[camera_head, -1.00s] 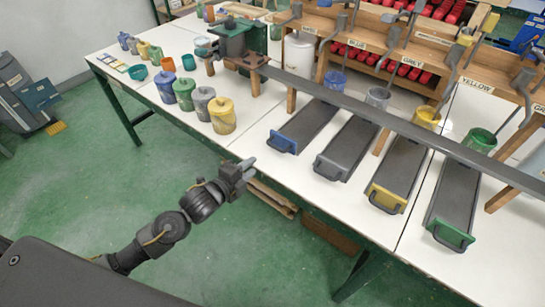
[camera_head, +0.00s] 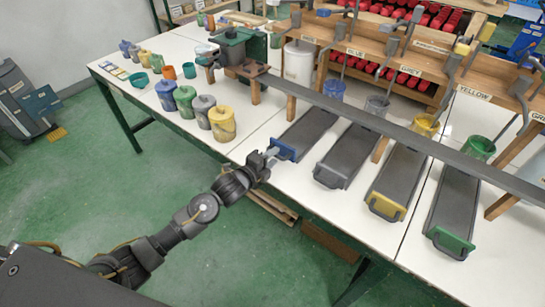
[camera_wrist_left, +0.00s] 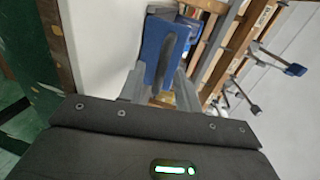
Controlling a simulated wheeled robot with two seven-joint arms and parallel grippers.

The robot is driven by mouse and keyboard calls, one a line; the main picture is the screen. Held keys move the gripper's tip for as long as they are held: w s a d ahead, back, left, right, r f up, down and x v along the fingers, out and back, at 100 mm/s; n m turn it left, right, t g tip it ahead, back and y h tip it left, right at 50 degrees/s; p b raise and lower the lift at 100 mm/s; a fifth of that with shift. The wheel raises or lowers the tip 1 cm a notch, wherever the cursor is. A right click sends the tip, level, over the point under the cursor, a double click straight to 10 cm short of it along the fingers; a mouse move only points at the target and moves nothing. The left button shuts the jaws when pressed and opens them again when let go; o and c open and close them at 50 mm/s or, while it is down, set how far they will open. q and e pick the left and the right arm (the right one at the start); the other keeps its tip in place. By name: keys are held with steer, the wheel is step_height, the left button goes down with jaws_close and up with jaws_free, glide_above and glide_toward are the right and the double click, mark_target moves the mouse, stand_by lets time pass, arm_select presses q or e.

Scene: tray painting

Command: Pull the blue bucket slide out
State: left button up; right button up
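The blue bucket slide (camera_head: 306,128) is a dark flat tray with a blue front plate and a dark handle, lying on the white table. A blue bucket (camera_head: 334,90) stands at its far end. My left gripper (camera_head: 272,154) is at the slide's front handle. In the left wrist view the blue plate (camera_wrist_left: 153,42) and dark handle (camera_wrist_left: 165,58) show ahead, with the open fingers (camera_wrist_left: 160,92) apart on either side of the handle's near end. Contact with the handle cannot be told. My right gripper is not in view.
Grey (camera_head: 347,155), yellow (camera_head: 397,180) and green (camera_head: 452,214) slides lie to the right. Several paint pots, including a yellow one (camera_head: 222,123), stand to the left. A long dark bar (camera_head: 370,121) crosses above the slides. The green floor (camera_head: 110,195) before the table is clear.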

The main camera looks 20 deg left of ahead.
arm_select(q)
steer(key=shift+w+d, duration=0.15)
steer(key=shift+w, duration=0.1)
steer(key=shift+f, duration=0.1)
jaws_close()
steer(key=shift+s, duration=0.1)
